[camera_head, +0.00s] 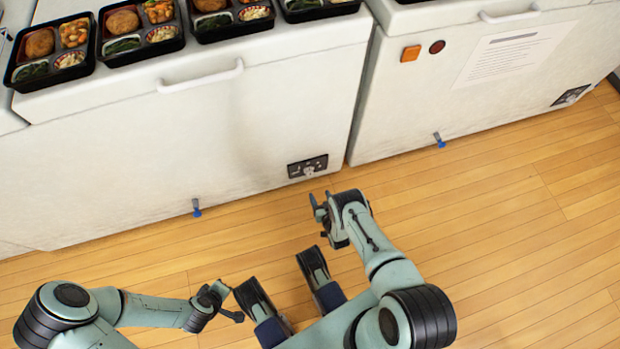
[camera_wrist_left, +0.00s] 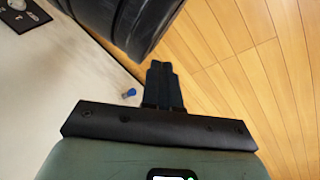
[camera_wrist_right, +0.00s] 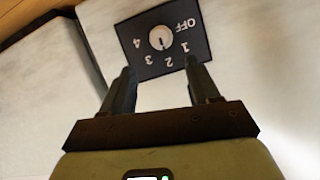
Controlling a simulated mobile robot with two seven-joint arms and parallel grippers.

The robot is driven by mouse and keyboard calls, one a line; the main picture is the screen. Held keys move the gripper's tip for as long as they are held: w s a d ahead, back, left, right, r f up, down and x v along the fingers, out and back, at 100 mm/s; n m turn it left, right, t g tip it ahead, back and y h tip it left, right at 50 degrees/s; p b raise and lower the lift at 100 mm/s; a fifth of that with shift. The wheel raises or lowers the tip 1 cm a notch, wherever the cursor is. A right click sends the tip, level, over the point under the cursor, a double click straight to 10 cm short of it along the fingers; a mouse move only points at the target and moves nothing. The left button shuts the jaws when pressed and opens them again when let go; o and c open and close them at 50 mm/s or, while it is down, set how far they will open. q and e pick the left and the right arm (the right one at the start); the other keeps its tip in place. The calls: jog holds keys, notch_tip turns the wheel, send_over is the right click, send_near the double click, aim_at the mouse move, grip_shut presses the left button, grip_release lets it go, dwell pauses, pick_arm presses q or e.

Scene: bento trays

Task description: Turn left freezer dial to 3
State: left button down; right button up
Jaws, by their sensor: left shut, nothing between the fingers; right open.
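The left freezer's black dial panel (camera_head: 294,172) sits low at the right end of its front, with a pale round knob (camera_head: 309,171). In the right wrist view the panel (camera_wrist_right: 180,58) shows upside down, marked OFF, 1, 2, 3, 4 around the knob (camera_wrist_right: 161,37). A small dark mark shows on the knob; I cannot tell exactly which number it points to. My right gripper (camera_head: 320,206) is open and empty just in front of the panel, its fingers (camera_wrist_right: 160,85) apart and not around the knob. My left gripper (camera_head: 228,300) is shut and empty, low and away from the freezer.
The right freezer (camera_head: 400,110) has its own dial panel (camera_head: 571,95) at far right. Blue-tipped drain spouts (camera_head: 197,210) stick out low on both freezers. Several bento trays (camera_head: 140,50) stand on top. The wooden floor (camera_head: 520,230) is clear at right.

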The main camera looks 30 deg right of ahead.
jog(key=b, duration=0.3)
send_near(311, 174)
jog(key=w, duration=0.1)
jog(key=b+x, duration=0.1)
jog(key=x, duration=0.1)
jog(key=b+x, duration=0.1)
jog(key=x, duration=0.1)
jog(key=b+x, duration=0.1)
jog(key=x, duration=0.2)
jog(key=shift+f, duration=0.3)
jog(key=shift+w+d+f+b, duration=0.1)
jog(key=shift+w+b, duration=0.2)
jog(key=shift+w, duration=0.05)
pick_arm(q)
jog(key=s+a+f+g, duration=0.2)
jog(key=s+f+g, duration=0.2)
jog(key=s+f, duration=0.5)
jog(key=s, duration=0.3)
jog(key=shift+f+n, duration=0.2)
jog(key=shift+n, duration=0.2)
jog(key=shift+w, duration=0.1)
pick_arm(e)
jog(key=c, duration=0.8)
